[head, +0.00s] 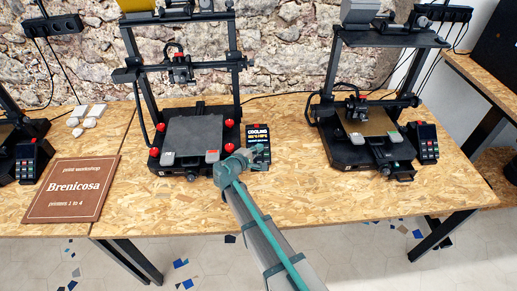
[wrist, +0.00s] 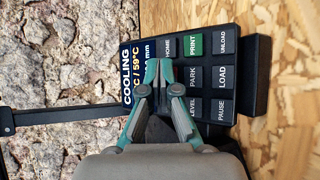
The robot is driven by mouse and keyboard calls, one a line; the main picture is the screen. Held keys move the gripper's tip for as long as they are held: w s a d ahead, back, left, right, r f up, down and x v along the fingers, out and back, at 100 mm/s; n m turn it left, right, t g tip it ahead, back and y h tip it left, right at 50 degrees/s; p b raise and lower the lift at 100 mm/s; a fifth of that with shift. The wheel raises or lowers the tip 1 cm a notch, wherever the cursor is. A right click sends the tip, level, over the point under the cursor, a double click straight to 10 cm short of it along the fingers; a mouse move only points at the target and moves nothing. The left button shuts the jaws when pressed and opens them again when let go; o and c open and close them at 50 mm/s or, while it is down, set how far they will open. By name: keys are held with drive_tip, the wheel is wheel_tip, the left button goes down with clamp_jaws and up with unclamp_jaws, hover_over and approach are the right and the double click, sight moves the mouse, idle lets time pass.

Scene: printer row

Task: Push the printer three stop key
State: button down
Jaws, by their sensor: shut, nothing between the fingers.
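A black control panel (head: 258,131) with a lit display reading COOLING stands at the right front of the middle printer (head: 195,135). In the wrist view the panel (wrist: 252,75) appears turned sideways, with a green PRINT key (wrist: 193,44) and dark HOME, PARK, LEVEL, UNLOAD, LOAD and PAUSE keys. No stop key can be read; my gripper hides part of the key block beside HOME (wrist: 167,47). My gripper (wrist: 158,66) is shut and empty, its tips over the panel near HOME. Whether they touch is unclear. In the head view my gripper (head: 254,154) covers the panel's lower part.
Another printer (head: 365,130) with its own panel (head: 427,142) stands to the right. A further panel (head: 31,158) is at far left. A brown sign (head: 72,188) reads Brenicosa, printers 1 to 4.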

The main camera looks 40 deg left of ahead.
drive_tip(key=shift+s+d+r, duration=0.35)
drive_tip(key=shift+r, duration=0.25)
idle(0.3)
drive_tip(key=r, duration=0.1)
drive_tip(key=s+d+r, duration=0.2)
drive_tip(key=r, duration=0.1)
drive_tip(key=shift+s, duration=0.15)
idle(0.3)
idle(0.6)
